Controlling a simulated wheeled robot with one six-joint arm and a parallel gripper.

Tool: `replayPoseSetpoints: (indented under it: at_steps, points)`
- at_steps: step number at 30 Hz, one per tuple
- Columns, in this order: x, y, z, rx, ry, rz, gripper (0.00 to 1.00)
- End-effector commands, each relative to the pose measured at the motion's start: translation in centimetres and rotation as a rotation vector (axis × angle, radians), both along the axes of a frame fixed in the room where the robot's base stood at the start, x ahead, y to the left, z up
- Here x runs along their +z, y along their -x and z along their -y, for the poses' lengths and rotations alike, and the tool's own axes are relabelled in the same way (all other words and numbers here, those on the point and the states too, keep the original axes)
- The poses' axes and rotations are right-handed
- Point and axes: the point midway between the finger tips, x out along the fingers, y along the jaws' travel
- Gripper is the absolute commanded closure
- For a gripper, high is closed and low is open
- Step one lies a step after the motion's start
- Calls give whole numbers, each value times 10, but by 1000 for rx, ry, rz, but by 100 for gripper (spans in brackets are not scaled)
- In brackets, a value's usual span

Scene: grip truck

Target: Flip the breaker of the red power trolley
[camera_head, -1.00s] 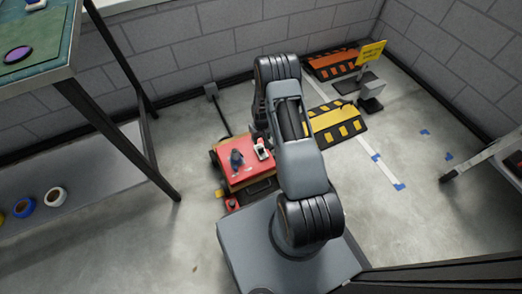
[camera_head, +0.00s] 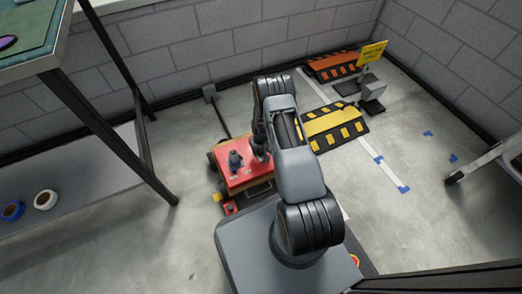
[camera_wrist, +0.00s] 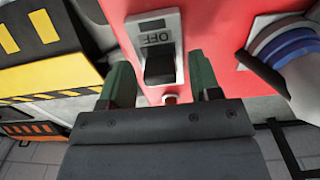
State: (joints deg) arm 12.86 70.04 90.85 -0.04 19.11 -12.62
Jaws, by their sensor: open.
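The red power trolley (camera_head: 238,181) stands on the floor left of my arm in the head view, and its red top also shows in the wrist view (camera_wrist: 220,68). The breaker (camera_wrist: 154,23) is a pale housing with a black switch (camera_wrist: 160,66) and a label reading OFF. My gripper (camera_wrist: 160,82) is open, with one green finger on each side of the black switch. I cannot tell whether either finger touches it. In the head view my wrist hides most of the breaker.
A blue-and-white connector (camera_wrist: 288,45) sits right of the breaker, close to my right finger. A yellow-and-black ramp (camera_head: 333,127) lies right of the trolley. A green-topped workbench (camera_head: 28,45) stands at left. Open floor lies to the right.

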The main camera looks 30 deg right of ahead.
Motion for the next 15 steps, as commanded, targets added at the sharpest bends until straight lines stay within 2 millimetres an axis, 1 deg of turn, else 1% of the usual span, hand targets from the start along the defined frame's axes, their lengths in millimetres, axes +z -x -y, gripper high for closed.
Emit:
replayPoseSetpoints:
  at_steps: [1,2,15]
  points:
    - [0,0,0,0,0,0,44]
    - [0,0,0,0,0,0,46]
    - [0,0,0,0,0,0,88]
